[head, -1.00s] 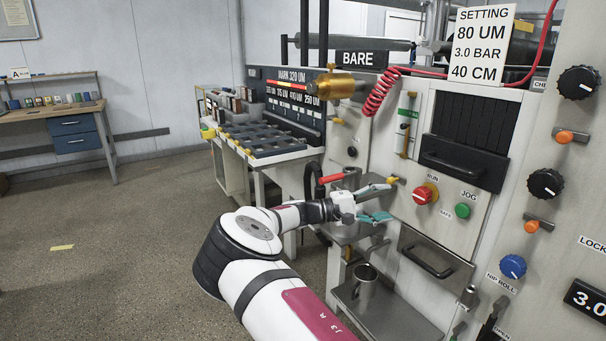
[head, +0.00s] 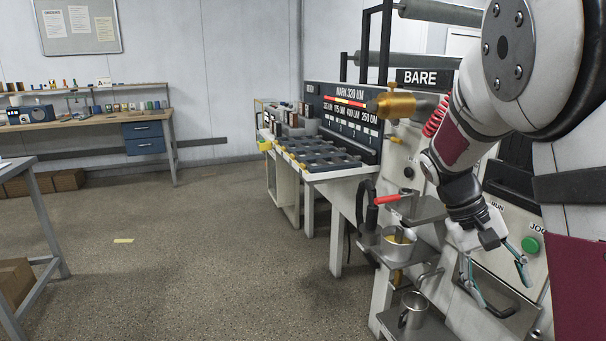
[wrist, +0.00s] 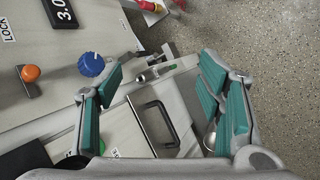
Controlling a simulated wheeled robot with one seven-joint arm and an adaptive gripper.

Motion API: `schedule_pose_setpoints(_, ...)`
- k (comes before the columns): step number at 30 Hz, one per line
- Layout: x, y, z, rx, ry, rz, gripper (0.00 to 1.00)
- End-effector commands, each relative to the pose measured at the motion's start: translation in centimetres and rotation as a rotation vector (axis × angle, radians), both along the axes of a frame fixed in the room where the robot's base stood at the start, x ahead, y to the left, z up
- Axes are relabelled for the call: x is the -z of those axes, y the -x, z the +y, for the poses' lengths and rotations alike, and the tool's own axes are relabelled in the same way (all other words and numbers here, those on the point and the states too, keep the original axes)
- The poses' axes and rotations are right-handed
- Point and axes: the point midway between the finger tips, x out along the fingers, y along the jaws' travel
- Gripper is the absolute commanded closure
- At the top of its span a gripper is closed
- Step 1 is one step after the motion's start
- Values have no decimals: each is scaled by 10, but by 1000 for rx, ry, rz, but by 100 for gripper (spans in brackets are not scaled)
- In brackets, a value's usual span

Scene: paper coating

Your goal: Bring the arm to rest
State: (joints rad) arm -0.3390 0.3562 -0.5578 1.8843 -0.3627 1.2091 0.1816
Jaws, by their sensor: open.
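My gripper (head: 499,285) hangs at the right in the head view, in front of the machine's panel. Its teal-padded fingers are spread apart and nothing is between them. In the wrist view my gripper (wrist: 165,105) is also open, with a drawer handle (wrist: 153,123) of the machine showing beyond the gap. My arm is folded up across the right side of the head view and hides much of the machine front.
A metal mug (head: 412,312) stands on a low shelf left of my gripper. A metal pot (head: 397,245) sits on a shelf above it, under a red handle (head: 386,199). A slotted rack (head: 318,157) stands farther back.

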Motion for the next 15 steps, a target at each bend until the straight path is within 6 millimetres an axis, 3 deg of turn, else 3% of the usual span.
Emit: schedule_pose_setpoints(15,-55,138,90,-87,-402,-210,39)
